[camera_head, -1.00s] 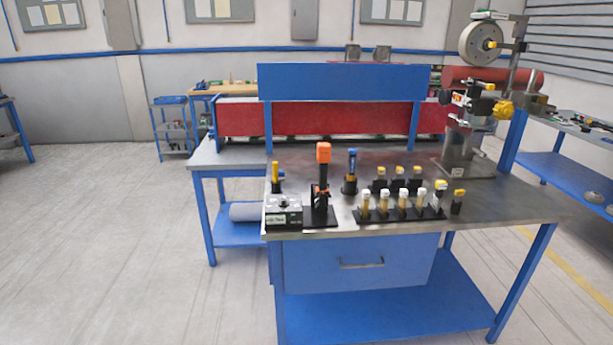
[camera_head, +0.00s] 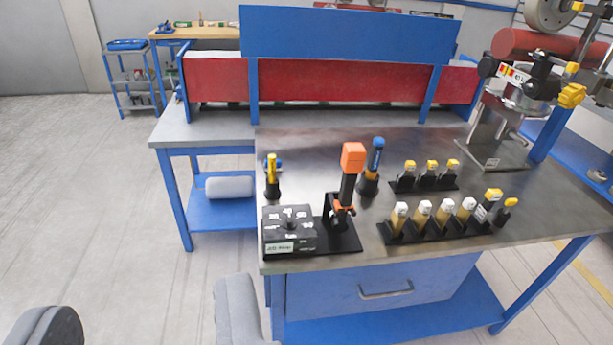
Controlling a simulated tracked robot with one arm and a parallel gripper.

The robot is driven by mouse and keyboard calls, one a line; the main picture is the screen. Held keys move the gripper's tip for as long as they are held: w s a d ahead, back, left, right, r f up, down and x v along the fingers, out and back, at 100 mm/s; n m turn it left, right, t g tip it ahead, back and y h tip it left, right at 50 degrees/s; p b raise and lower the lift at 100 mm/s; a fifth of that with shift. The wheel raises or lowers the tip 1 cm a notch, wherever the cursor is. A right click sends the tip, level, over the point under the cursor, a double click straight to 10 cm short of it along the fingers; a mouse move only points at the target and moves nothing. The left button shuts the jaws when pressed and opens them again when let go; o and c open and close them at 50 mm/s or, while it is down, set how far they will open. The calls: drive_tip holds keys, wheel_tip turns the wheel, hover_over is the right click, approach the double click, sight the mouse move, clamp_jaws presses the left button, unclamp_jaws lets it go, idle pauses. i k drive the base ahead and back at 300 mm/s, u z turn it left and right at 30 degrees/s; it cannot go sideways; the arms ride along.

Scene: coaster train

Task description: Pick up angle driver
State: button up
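The angle driver appears to be the orange-and-black tool (camera_head: 350,172). It stands upright, leaning slightly, in a black stand on the metal workbench (camera_head: 300,146), near its front left. My gripper (camera_head: 142,310) shows at the bottom left as two grey fingers set wide apart. It is open, with only floor visible between the fingers. It is in front of the bench, to the left of the tool and apart from it. The lower part of the tool is partly covered by its stand.
A black box with knobs (camera_head: 289,232) stands close left of the tool. A yellow-handled tool (camera_head: 272,176) and a blue-topped tool (camera_head: 373,168) stand behind. Racks of yellow- and white-capped pieces (camera_head: 432,222) lie to the right. A drawer (camera_head: 385,289) is below.

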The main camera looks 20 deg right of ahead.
sight(354, 155)
drive_tip(key=u, duration=0.1)
drive_tip(key=i, duration=0.95)
drive_tip(key=u, duration=0.1)
